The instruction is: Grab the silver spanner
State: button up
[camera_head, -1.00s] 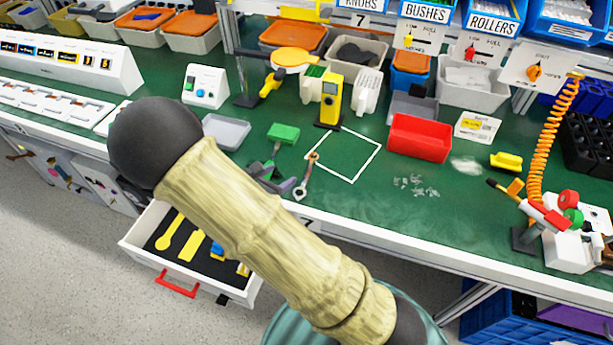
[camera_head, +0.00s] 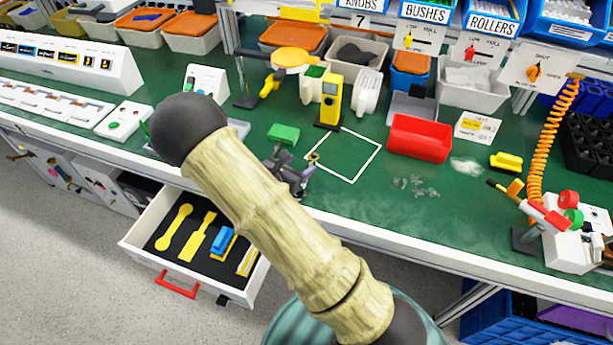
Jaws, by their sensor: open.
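The spanner (camera_head: 313,158) lies on the green bench top near its front edge, left of the white outlined square. Only its brownish upper end shows clearly; my gripper hides the rest. My gripper (camera_head: 297,183), dark grey, is over the spanner and open. I cannot tell from this view whether its fingers are around the spanner or above it, or whether they touch it.
A green block-like item (camera_head: 284,134) lies just behind my gripper. A yellow device (camera_head: 331,100) stands behind the white square (camera_head: 366,148). A red bin (camera_head: 420,138) is to the right. An open drawer (camera_head: 133,247) with yellow tools juts out below the bench.

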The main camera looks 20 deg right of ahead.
aim_at(310, 161)
jog(key=x, duration=0.4)
jog(key=shift+s+d+f, duration=0.1)
jog(key=shift+d, duration=0.25)
jog(key=c, duration=1.1)
